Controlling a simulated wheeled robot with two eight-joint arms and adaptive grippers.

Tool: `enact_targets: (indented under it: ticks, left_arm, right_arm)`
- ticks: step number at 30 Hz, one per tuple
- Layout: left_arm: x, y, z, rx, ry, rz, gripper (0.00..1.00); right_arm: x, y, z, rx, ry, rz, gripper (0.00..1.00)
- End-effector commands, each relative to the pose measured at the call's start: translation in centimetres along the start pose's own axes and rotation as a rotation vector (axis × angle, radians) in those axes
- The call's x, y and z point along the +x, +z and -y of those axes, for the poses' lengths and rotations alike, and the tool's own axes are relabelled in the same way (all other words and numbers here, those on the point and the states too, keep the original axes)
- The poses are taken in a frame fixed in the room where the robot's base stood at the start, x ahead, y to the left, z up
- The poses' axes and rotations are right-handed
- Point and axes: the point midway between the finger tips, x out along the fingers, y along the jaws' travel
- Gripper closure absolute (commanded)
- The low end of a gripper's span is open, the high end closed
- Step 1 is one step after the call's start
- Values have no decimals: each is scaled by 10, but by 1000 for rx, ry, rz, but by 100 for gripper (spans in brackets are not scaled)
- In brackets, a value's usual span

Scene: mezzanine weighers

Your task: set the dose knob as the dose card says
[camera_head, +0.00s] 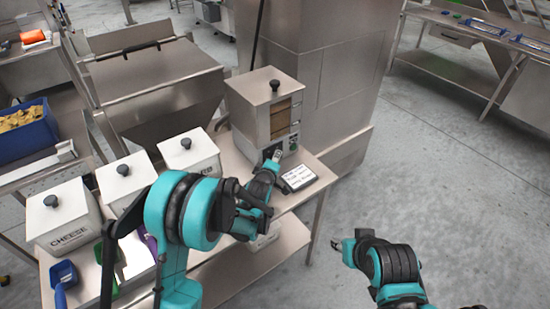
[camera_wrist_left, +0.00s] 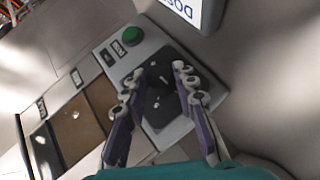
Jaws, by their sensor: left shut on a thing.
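The dispenser (camera_head: 245,105) is a steel box with a lid knob and a brown window, standing on the bench. Its black dose knob (camera_wrist_left: 161,88) sits on a dark plate in the left wrist view; its pointer direction is not clear. My left gripper (camera_wrist_left: 157,90) is shut on the dose knob, with a finger on each side. In the head view my left gripper (camera_head: 271,165) hides most of the knob. The dose card (camera_head: 299,178) lies beside the dispenser; its writing is too small to read. My right gripper (camera_head: 340,245) hangs over the floor, away from the bench.
A green button (camera_wrist_left: 132,36) is close to the knob plate. White lidded bins, one marked CHEESE (camera_head: 65,215), stand left on the bench (camera_head: 235,160). A blue scoop (camera_head: 63,278) is at front left. A steel cabinet (camera_head: 325,70) stands behind. Floor at right is clear.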

Motion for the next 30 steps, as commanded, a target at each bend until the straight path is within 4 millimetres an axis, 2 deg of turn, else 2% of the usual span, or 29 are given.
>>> enact_targets:
  ticks: [6, 15, 30]
  left_arm:
    - [-1, -1, -6, 102, -129, 7, 100]
    - [0, 0, -7, 213, -269, 14, 100]
    - [1, 0, -6, 265, -335, 17, 100]
  right_arm:
    - [-15, -11, 0, 0, 0, 0, 60]
    - [-25, -18, 0, 0, 0, 0, 60]
    - [-28, -20, 0, 0, 0, 0, 60]
